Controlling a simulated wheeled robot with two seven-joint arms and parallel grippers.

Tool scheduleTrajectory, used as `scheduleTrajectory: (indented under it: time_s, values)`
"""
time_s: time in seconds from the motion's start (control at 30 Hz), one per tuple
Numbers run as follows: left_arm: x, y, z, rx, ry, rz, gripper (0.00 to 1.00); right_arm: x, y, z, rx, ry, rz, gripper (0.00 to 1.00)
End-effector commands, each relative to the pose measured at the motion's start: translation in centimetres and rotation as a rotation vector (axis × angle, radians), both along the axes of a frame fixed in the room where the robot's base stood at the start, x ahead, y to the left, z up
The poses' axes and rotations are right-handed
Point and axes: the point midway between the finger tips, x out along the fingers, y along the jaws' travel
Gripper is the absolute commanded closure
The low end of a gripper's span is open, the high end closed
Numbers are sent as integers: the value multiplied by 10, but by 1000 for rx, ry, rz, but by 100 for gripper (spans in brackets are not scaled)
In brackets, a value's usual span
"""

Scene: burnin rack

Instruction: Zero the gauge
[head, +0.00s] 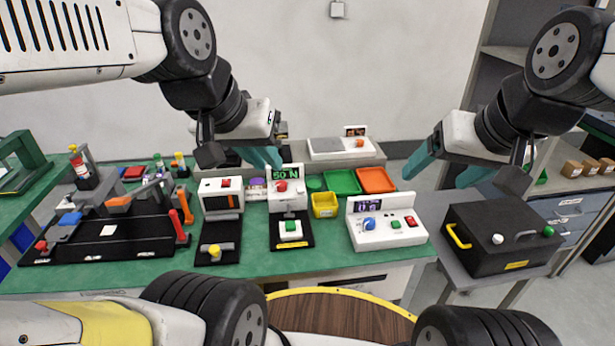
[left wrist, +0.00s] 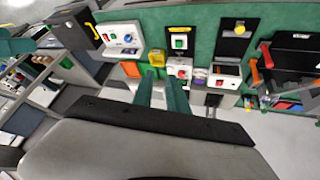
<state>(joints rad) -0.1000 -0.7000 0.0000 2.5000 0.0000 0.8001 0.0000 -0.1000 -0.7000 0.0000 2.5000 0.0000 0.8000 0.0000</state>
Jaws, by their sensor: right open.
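The gauge (head: 288,199) is a white upright unit on a black base with a green display that reads 50 N. It has a red button on its front and a green button on a white block (head: 290,230) below. My left gripper (head: 266,157) is above and behind the gauge, with its teal fingers apart and empty. In the left wrist view the fingers (left wrist: 160,93) point toward the gauge (left wrist: 179,67), with no visible contact. My right gripper (head: 445,168) is open and empty, above and behind the gap between the white control box and the black box.
A white control box (head: 388,230) with a blue knob is right of the gauge, and a yellow bin (head: 324,206) stands between them. A white unit (head: 221,198) is left of it. Green (head: 341,181) and orange (head: 376,180) trays lie behind. A black box (head: 500,240) is far right.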

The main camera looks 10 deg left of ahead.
Motion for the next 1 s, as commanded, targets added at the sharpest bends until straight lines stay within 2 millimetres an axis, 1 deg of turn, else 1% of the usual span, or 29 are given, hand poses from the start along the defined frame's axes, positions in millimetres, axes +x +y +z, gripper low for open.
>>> scheduleTrajectory:
  time_s: [0.03,0.07,0.1,1.0]
  values:
    - [0,0,0,0,0,0,93,0,0,0,0,0,0,23]
    - [0,0,0,0,0,0,99,0,0,0,0,0,0,23]
    - [0,0,0,0,0,0,100,0,0,0,0,0,0,23]
    - [0,0,0,0,0,0,100,0,0,0,0,0,0,23]
